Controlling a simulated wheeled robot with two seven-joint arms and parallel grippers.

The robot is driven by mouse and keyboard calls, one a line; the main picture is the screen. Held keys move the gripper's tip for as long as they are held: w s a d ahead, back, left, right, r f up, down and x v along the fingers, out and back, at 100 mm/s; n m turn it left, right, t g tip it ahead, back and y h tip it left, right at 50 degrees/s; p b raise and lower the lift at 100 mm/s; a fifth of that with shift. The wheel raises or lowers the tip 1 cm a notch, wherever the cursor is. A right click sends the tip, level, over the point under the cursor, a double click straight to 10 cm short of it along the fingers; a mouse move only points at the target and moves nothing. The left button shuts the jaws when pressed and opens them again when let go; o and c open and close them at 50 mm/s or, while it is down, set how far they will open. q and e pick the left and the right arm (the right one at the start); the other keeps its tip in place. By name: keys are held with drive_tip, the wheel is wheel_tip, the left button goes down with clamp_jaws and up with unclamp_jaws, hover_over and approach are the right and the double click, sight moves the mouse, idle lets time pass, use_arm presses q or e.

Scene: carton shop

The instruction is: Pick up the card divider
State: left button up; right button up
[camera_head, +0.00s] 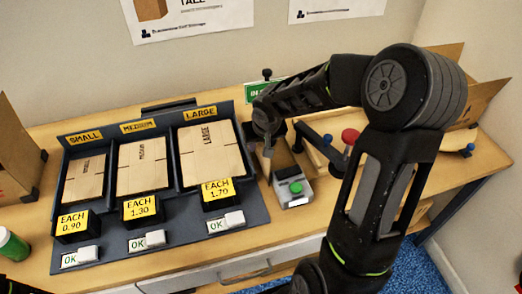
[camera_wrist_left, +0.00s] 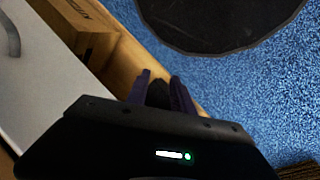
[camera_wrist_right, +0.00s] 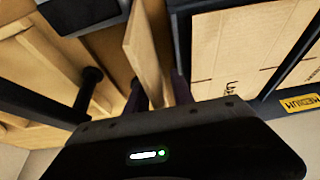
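A thin tan card panel, the card divider (camera_wrist_right: 145,45), stands on edge in the right wrist view. My right gripper (camera_wrist_right: 158,92) has its two fingers apart, one on each side of the panel's near end. I cannot make out contact on both faces. In the head view my right gripper (camera_head: 268,138) points down beside the large-carton bay, and the arm hides much of that area. My left gripper (camera_wrist_left: 161,92) is open and empty over the edge of the wooden furniture, with blue carpet beyond it.
A dark rack (camera_head: 258,207) holds flat cartons in small, medium and large bays. A box with a green button (camera_head: 295,188) and a red knob (camera_head: 350,136) are close to my right arm. An open carton (camera_head: 15,150) stands at the left.

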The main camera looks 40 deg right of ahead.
drive_tip(key=shift+c, duration=0.4)
clamp_jaws()
